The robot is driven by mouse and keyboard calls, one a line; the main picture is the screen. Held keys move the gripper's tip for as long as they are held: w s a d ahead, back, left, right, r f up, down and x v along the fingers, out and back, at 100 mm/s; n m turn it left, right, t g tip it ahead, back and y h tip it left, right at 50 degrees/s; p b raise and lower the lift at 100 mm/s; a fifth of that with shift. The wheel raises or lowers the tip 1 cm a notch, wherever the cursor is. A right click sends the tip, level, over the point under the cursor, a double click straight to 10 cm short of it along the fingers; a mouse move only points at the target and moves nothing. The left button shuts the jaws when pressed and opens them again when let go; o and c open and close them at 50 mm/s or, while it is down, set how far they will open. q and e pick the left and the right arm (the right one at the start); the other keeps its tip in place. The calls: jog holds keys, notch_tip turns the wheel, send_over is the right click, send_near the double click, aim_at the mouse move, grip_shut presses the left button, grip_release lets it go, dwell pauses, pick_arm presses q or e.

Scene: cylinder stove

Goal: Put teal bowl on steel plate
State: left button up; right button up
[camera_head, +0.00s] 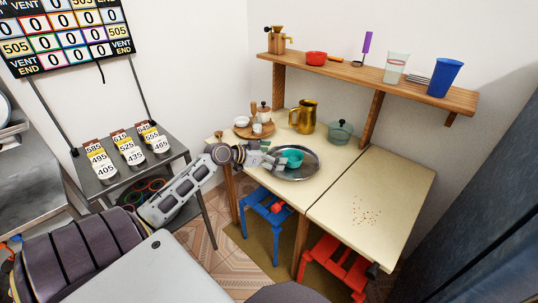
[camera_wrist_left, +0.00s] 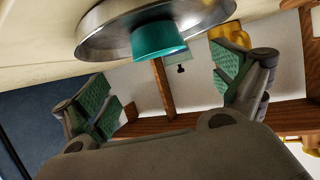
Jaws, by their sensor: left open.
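The teal bowl (camera_head: 294,156) sits upright on the round steel plate (camera_head: 309,173) on the pale table. In the left wrist view, which looks upside down, the bowl (camera_wrist_left: 158,41) shows against the plate (camera_wrist_left: 100,32), apart from the fingers. My left gripper (camera_head: 277,161) is beside the bowl, just left of it, over the plate's left edge. In the wrist view its two green-padded fingers (camera_wrist_left: 165,82) are spread wide with nothing between them. My right gripper is not seen.
A gold pitcher (camera_head: 304,116) and a green lidded pot (camera_head: 340,132) stand behind the plate. A wooden tray (camera_head: 242,132) with small white ware is behind left. A wooden shelf (camera_head: 350,70) hangs above. The right table section (camera_head: 385,185) is mostly clear, with small brown bits.

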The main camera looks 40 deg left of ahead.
pick_arm(q)
jog(key=shift+v, duration=1.25)
jog(key=shift+f, duration=0.1)
